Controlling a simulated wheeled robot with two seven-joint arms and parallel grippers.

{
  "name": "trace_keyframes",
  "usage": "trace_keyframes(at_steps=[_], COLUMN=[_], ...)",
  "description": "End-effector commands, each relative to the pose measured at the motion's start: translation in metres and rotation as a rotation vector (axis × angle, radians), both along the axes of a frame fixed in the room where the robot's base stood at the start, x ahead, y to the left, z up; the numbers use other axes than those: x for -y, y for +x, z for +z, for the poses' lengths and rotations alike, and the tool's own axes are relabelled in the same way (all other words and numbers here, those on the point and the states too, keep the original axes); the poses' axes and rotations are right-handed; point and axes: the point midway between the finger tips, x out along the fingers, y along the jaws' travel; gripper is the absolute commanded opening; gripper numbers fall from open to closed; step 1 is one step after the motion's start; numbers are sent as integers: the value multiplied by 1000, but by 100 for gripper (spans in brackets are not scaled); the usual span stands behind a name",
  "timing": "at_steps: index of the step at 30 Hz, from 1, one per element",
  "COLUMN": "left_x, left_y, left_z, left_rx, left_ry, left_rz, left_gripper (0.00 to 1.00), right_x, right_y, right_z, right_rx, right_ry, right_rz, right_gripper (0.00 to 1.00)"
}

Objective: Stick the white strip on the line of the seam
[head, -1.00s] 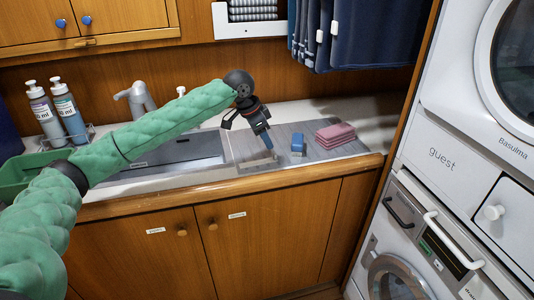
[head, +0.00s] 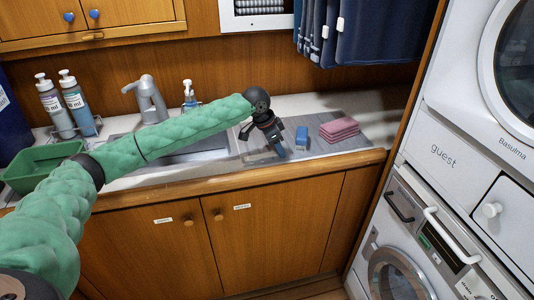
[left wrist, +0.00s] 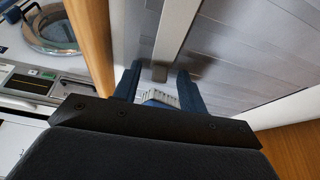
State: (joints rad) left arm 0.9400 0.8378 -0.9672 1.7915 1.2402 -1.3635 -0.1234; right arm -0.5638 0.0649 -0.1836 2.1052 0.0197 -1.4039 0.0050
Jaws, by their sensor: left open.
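My left gripper (head: 268,143) is over the grey ribbed worktop panel (head: 352,145) near the counter's front edge, pointing down. Its two blue fingers are apart in the left wrist view (left wrist: 158,88). A small whitish ribbed piece (left wrist: 160,98) shows between and below the fingers; I cannot tell whether it is the white strip or whether a finger touches it. A pale grey bar (left wrist: 176,38) runs up from the fingers across the panel; I cannot tell whether it marks the seam. My right gripper is not in view.
A blue block (head: 301,138) stands just right of the gripper, with folded pink cloths (head: 339,129) beyond. The sink and tap (head: 150,98), bottles (head: 77,105) and green tub (head: 38,170) are to the left. Laundry machines (head: 440,165) stand at right.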

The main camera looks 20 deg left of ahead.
Motion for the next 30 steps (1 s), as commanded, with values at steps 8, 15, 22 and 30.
trace_keyframes(at_steps=[8, 15, 22, 30], left_x=[0, 0, 0, 0], left_y=[0, 0, 0, 1], left_z=[-1, -1, 0, 12], left_rx=[1, 1, 1, 2], left_ry=[1, 1, 1, 0], left_rz=[0, 0, 0, 1], left_gripper=[34, 1, 1, 1], right_x=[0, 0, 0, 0], right_y=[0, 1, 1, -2], right_z=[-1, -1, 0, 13], right_rx=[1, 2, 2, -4], right_ry=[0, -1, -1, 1], right_rz=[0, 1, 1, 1], right_gripper=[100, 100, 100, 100])
